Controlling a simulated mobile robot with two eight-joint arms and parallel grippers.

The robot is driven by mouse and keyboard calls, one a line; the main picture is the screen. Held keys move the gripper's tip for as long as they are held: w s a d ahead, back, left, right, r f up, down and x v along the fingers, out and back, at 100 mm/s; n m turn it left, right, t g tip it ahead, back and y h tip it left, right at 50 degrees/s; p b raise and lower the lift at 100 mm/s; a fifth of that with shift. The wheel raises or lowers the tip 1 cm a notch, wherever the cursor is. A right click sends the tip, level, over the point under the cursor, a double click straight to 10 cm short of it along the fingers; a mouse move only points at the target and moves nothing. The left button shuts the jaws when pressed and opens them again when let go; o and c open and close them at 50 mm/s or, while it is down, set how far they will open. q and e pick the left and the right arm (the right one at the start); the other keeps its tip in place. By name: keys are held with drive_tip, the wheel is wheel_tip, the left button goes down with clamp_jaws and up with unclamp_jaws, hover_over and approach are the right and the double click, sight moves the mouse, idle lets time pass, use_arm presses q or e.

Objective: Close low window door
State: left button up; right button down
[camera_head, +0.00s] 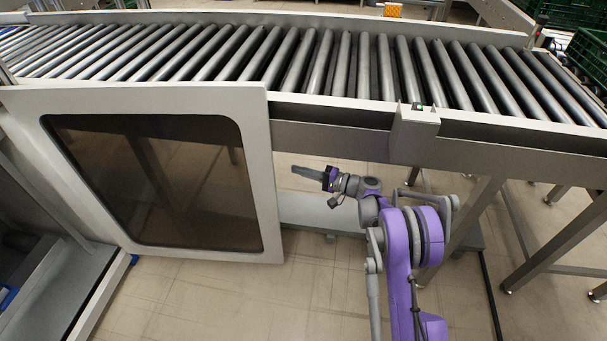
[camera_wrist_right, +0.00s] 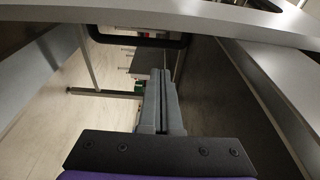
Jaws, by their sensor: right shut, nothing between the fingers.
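The low window door is a white frame (camera_head: 262,160) around a dark see-through pane (camera_head: 160,185), at the left of the head view below the conveyor's edge. My right gripper (camera_head: 296,170) is just right of the door's right edge, with its fingers pointing left towards it. A strip of floor shows between them in the head view. In the right wrist view the shut, empty fingers (camera_wrist_right: 160,98) point away from the camera, with the dark pane (camera_wrist_right: 225,90) along their right side. I cannot tell whether they touch the door. My left gripper is out of view.
The roller conveyor (camera_head: 320,60) runs across above the door and my right arm. A grey bracket (camera_head: 414,135) hangs from its side, close above the arm. Metal legs (camera_head: 555,240) stand at the right. Open floor (camera_head: 210,300) lies in front of the door.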

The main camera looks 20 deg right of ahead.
drive_tip(key=w+a+b, duration=0.1)
drive_tip(key=a, duration=0.5)
drive_tip(key=shift+a, duration=0.15)
idle(0.3)
